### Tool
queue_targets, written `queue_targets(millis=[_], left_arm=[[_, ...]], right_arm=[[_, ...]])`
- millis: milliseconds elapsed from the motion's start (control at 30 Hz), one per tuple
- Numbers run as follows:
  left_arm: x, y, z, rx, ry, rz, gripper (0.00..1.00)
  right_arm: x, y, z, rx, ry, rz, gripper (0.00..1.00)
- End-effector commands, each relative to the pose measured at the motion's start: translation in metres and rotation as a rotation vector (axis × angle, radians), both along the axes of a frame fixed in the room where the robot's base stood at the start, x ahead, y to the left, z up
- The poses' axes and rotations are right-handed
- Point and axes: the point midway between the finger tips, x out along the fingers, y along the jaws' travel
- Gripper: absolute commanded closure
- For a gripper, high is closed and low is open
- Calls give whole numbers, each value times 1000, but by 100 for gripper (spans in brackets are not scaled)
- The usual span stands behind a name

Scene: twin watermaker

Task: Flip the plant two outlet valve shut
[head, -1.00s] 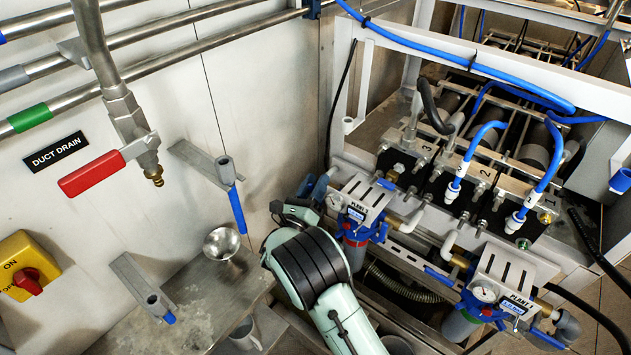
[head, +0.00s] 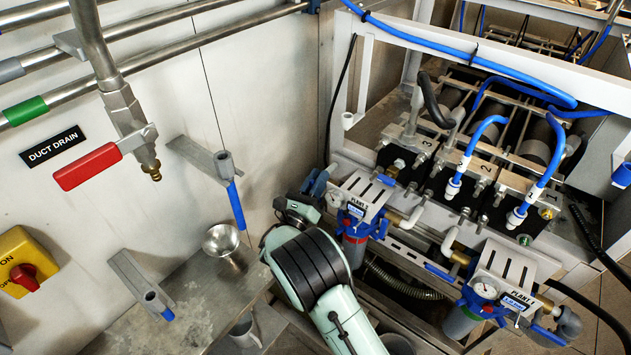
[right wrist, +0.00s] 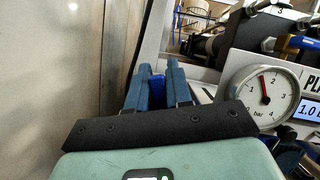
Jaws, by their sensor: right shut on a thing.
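The plant two unit (head: 361,192) stands just right of center in the head view, with a white slotted panel, a round gauge and a blue-collared filter bowl below. My right gripper (head: 318,184) is at its left side, its fingers partly hidden by my own wrist. In the right wrist view the two blue-grey fingers (right wrist: 155,82) are close together, with a bright blue piece, seemingly the outlet valve handle (right wrist: 158,88), between them. Most of that handle is hidden, so its angle is unclear. The gauge (right wrist: 265,95) is beside the gripper on the right. My left gripper is not in view.
The plant one unit (head: 503,279) stands at lower right. A wall panel is close on the left, with a red-handled duct drain valve (head: 88,166) and a yellow switch box (head: 23,262). A white frame (head: 347,80) rises behind.

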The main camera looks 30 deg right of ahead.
Motion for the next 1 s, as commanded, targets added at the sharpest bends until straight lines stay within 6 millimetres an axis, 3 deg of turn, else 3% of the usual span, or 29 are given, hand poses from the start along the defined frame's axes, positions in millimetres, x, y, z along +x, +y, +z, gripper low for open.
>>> queue_targets(millis=[500, 1000], left_arm=[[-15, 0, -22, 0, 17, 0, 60], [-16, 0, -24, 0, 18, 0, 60]], right_arm=[[-14, -5, 1, 118, -285, 1, 100], [-16, -6, 1, 143, -340, 0, 100]])
